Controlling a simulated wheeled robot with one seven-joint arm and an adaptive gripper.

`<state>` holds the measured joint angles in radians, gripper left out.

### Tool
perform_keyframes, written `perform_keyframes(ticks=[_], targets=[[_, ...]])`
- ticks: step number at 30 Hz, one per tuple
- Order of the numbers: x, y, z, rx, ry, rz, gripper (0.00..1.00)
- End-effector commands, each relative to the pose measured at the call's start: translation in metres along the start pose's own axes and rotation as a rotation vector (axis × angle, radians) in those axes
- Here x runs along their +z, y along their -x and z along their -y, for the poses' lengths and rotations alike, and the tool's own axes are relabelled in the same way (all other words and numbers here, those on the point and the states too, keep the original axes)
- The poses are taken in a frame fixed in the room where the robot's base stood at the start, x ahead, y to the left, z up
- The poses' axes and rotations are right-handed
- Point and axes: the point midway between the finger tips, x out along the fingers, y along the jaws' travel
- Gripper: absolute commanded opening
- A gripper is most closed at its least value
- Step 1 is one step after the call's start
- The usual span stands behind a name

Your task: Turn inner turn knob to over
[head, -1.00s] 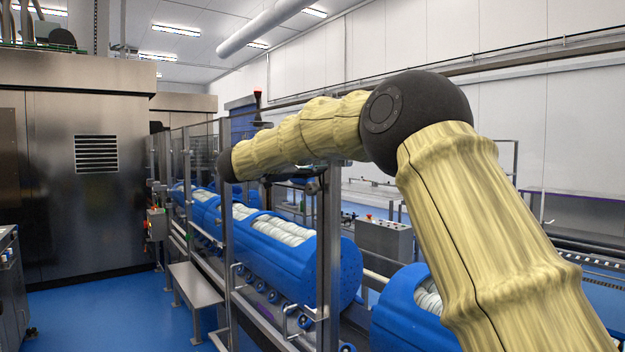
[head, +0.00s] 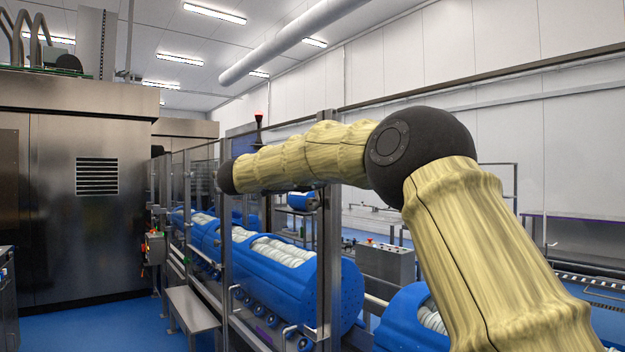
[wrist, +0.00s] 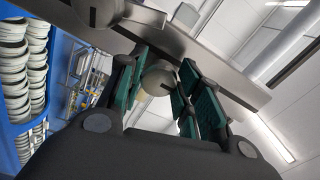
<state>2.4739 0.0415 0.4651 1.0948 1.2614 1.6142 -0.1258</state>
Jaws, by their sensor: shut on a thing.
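In the wrist view, a round grey turn knob (wrist: 158,79) with a dark line on its face sits on a long metal bar (wrist: 215,68). My gripper (wrist: 160,88) has its teal-padded fingers on both sides of this knob and is shut on it. A second, similar knob (wrist: 97,10) is on the bar at the top left, outside the fingers. I see no label that tells which knob is the inner one. In the head view my arm reaches left over the conveyor, and the gripper and knobs cannot be made out.
Blue tub carriers (head: 290,280) loaded with white items stand along the conveyor behind a metal-framed guard (head: 328,230). A steel step (head: 192,308) stands beside the guard. A large steel machine (head: 75,190) is at the left. Blue floor (head: 90,325) is free at lower left.

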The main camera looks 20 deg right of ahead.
Motion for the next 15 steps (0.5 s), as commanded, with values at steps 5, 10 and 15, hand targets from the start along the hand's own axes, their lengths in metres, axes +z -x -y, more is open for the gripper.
perform_keyframes(ticks=[5, 10, 15], targets=[[0.0013, 0.0005, -0.0029, 0.003, 0.003, 0.000, 0.54], [0.0007, 0.0003, -0.0017, 0.002, 0.002, 0.000, 0.56], [0.0005, 0.0010, -0.0010, 0.001, 0.002, 0.000, 0.56]])
